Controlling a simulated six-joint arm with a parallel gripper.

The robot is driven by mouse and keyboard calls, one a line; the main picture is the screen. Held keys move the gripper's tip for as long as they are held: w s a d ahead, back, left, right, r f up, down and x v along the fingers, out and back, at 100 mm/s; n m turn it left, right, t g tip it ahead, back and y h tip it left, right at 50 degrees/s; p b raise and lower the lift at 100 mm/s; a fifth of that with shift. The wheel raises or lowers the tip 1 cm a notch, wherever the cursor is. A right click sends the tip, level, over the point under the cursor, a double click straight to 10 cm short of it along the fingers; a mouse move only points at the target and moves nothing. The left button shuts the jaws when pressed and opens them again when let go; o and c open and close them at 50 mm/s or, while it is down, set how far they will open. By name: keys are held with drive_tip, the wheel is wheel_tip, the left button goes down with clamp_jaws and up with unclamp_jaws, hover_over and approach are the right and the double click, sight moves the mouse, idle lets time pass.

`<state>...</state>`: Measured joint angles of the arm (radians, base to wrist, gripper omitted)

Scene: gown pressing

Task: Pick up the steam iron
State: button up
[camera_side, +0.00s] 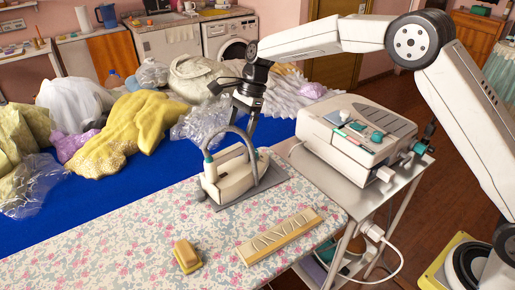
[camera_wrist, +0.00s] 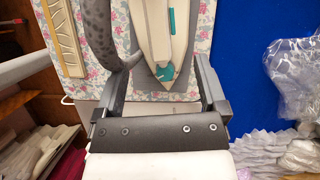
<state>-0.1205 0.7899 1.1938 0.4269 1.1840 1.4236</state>
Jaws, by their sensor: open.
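The steam iron (camera_side: 232,178) is cream with teal parts and rests on a dark grey plate (camera_side: 206,208) on the floral ironing board. A thick grey hose (camera_side: 228,130) arches up over it. My gripper (camera_side: 247,118) is above and behind the iron, close to the hose, and part of it is hidden there. In the wrist view my gripper (camera_wrist: 165,75) is open, with one finger on each side of the iron's near end (camera_wrist: 160,40). The hose (camera_wrist: 100,45) runs by the left finger. I see no contact with the iron; the exact gap cannot be told.
A steam station (camera_side: 355,130) stands on a metal cart to the right. Wrapped garments and a yellow cloth (camera_side: 125,135) cover the blue table (camera_side: 85,215) behind.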

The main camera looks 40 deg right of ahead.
sight(233, 146)
drive_tip(key=shift+x, duration=3.8)
drive_tip(key=shift+w, duration=0.1)
clamp_jaws()
drive_tip(key=shift+r, duration=0.1)
